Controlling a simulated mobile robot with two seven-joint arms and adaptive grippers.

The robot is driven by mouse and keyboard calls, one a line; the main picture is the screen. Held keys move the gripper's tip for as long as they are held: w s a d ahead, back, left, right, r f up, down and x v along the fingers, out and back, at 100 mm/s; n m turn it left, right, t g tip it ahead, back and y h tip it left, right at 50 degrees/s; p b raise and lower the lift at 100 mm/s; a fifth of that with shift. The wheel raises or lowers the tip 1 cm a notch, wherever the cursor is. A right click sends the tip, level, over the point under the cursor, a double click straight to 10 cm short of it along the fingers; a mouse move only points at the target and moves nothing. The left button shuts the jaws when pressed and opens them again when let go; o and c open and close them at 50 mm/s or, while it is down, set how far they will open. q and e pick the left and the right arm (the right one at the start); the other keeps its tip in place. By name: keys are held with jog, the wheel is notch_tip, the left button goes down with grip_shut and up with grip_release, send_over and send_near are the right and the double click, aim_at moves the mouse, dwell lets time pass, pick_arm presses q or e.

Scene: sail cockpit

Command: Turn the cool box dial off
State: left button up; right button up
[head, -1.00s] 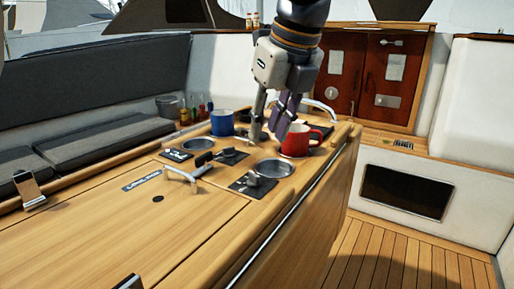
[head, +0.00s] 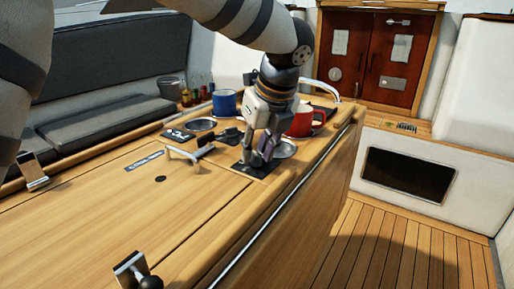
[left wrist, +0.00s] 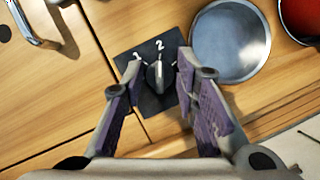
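A black dial plate (left wrist: 150,75) with a dark knob (left wrist: 158,74) lies on the wooden table top, marked 2 at its top and apparently 1 to the left. The knob's pointer seems to face the 2. My left gripper (left wrist: 154,74) is open, its purple-padded fingers on either side of the knob; I cannot tell whether they touch it. In the head view my left gripper (head: 258,160) points down over this plate (head: 252,170) and hides the knob. A second dial (head: 229,136) sits farther back. My right gripper is not in view.
A steel-lined round recess (left wrist: 230,42) is right beside the plate. A red mug (head: 302,122) and a blue mug (head: 224,102) stand close by. A metal handle (head: 188,157) rises from the table at left.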

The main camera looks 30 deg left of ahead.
pick_arm(q)
grip_shut()
